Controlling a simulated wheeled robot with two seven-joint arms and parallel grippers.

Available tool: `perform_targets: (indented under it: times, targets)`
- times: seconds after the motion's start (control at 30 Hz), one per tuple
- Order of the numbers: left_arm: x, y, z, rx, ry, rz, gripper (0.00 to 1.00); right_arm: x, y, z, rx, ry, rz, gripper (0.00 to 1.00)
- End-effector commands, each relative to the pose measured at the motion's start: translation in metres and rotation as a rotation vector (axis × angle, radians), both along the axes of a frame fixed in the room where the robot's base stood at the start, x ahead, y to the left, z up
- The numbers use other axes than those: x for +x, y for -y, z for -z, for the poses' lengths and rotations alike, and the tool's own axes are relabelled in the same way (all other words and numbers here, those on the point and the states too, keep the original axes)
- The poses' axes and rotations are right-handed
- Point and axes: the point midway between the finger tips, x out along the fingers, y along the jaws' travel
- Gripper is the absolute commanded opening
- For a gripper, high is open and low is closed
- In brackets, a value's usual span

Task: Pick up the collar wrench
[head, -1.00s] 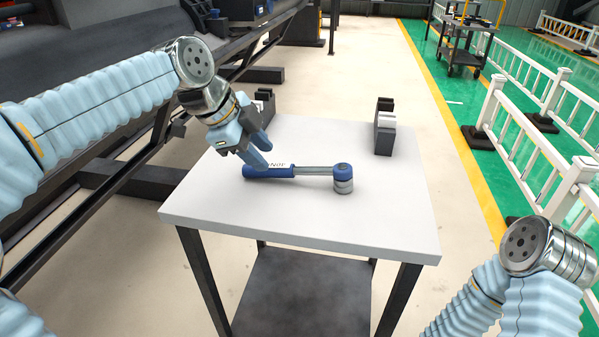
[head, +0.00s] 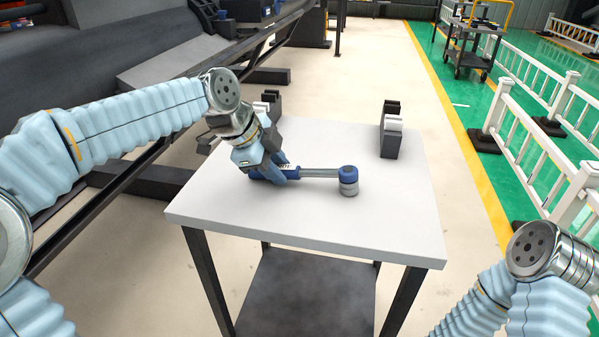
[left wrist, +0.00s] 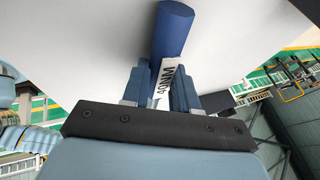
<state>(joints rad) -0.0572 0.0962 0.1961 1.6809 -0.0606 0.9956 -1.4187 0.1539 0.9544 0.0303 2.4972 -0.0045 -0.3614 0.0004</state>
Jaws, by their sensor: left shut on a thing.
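The collar wrench (head: 321,173) has a blue handle, a grey shaft and a round blue and grey head (head: 348,181). It is at the table top, head to the right; I cannot tell whether it touches the surface. My left gripper (head: 272,173) is shut on the blue handle. In the left wrist view the handle (left wrist: 172,40), with a white label, runs between the two fingers (left wrist: 158,88). The fingers hide part of the handle in the head view. My right arm shows at the lower right, but its gripper is out of view.
The white table (head: 230,205) has dark legs and a lower shelf. A dark holder (head: 391,135) stands at the table's back right and another (head: 268,105) at the back left. The front and right of the table top are clear. A white railing (head: 530,120) runs along the right.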

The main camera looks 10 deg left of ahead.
Motion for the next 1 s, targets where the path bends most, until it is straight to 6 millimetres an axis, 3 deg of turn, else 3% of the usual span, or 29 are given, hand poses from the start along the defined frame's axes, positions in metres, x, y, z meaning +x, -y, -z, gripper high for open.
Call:
perform_targets:
  times: [0.23, 0.37, 0.6, 0.8, 1.0]
  targets:
    - [0.000, 0.000, -0.009, -0.001, 0.002, 0.000, 0.00, 0.000, 0.000, 0.000, 0.000, 0.000, 0.000, 0.43]
    - [0.001, 0.001, -0.032, -0.003, 0.006, 0.001, 0.00, 0.000, 0.000, -0.001, 0.000, 0.000, 0.000, 0.43]
    - [-0.049, 0.005, -0.092, -0.002, 0.008, 0.001, 0.00, 0.000, 0.000, 0.000, 0.000, 0.000, 0.000, 0.43]
    - [-0.101, 0.009, -0.113, 0.000, 0.006, 0.001, 0.00, 0.000, 0.000, 0.008, -0.001, -0.001, 0.001, 0.43]
    - [-0.131, 0.012, -0.127, -0.001, 0.003, 0.000, 0.00, 0.000, 0.000, 0.010, -0.001, 0.000, 0.001, 0.43]
